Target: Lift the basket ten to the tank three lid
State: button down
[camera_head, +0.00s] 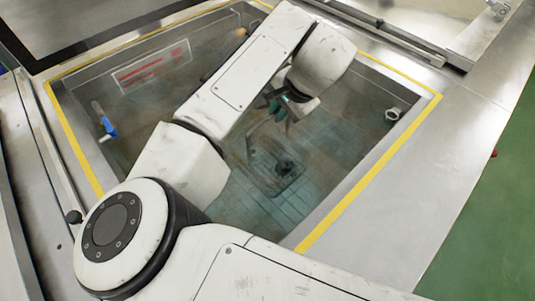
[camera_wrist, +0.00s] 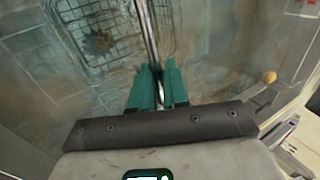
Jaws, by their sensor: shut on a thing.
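My gripper (camera_head: 283,105) is down inside the open tank (camera_head: 370,185), which has a yellow stripe around its rim. In the wrist view its teal fingers (camera_wrist: 157,82) are closed around a thin metal rod (camera_wrist: 150,32), which looks like the basket's handle. A wire-mesh basket (camera_wrist: 104,48) lies below and beyond the fingers, with a dark brown lump in it. The basket also shows in the head view (camera_head: 272,178), low in the tank near its tiled floor. I cannot read a number on the basket or tank.
A blue-handled valve (camera_head: 106,124) is on the left tank wall, near a sign with red print (camera_head: 150,67). A round metal fitting (camera_head: 393,114) is on the right wall. A yellowish ball (camera_wrist: 270,77) shows in the wrist view. The steel deck (camera_head: 455,150) on the right is clear.

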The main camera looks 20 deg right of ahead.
jog(key=shift+r, duration=0.2)
jog(key=shift+r+p, duration=1.35)
jog(key=shift+p, duration=0.2)
notch_tip(320, 180, up, 22)
jog(key=p, duration=1.5)
jog(key=shift+f+p, duration=0.15)
jog(key=shift+p, duration=0.15)
jog(key=shift+f, duration=0.1)
dwell(3.3)
